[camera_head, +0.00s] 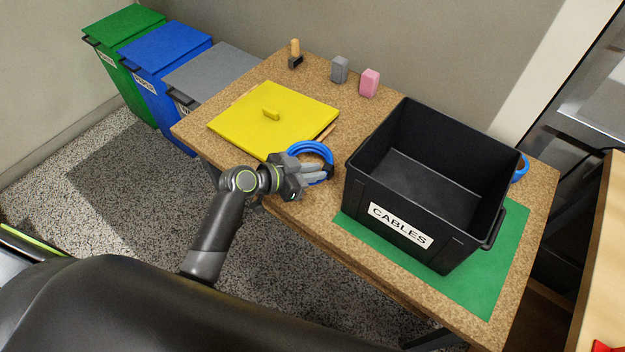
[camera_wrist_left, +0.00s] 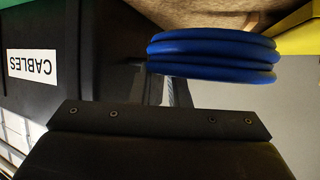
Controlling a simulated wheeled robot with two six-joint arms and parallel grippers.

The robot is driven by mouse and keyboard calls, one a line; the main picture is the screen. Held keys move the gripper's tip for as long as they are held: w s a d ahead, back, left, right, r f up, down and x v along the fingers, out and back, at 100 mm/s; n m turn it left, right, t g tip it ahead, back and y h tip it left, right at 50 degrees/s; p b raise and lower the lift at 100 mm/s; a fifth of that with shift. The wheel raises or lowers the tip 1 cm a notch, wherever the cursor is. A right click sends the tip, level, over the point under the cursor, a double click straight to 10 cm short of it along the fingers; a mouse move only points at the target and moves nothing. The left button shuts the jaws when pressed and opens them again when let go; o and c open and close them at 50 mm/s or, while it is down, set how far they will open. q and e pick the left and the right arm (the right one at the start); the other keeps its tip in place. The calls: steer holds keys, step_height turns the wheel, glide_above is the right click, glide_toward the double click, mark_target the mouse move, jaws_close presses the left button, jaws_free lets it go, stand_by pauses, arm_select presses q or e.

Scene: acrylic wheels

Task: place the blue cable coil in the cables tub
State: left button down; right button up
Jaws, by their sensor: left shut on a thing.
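The blue cable coil (camera_head: 310,147) is at the front edge of the table, left of the tub, in the head view. My left gripper (camera_head: 315,173) is shut on its near side. In the left wrist view the coil (camera_wrist_left: 212,55) appears as stacked blue loops across the fingers, which are partly hidden. The black cables tub (camera_head: 452,250) stands to the right with its top open and a white CABLES label on its front. Its visible inside is empty. The tub (camera_wrist_left: 85,75) also shows upside down in the left wrist view. My right gripper is not in view.
The tub stands on a green mat (camera_head: 485,290). A yellow lid-like panel (camera_head: 290,110) with a knob lies left on the cork-topped table (camera_head: 350,125). Grey (camera_head: 340,69) and pink (camera_head: 369,83) blocks stand at the back. A blue curved thing (camera_head: 521,168) shows behind the tub's right side.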

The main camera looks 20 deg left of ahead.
arm_select(q)
step_height(320, 180, up, 4)
steer(key=shift+r, duration=0.25)
steer(key=s+a+r+m+g+h, duration=0.1)
steer(key=s+a+r, duration=0.4)
steer(key=s+r, duration=0.5)
step_height(320, 180, up, 3)
steer(key=shift+s+f+m+g+h, duration=0.1)
steer(key=shift+s+m+g+h, duration=0.35)
steer(key=shift+m, duration=0.25)
steer(key=shift+w, duration=0.1)
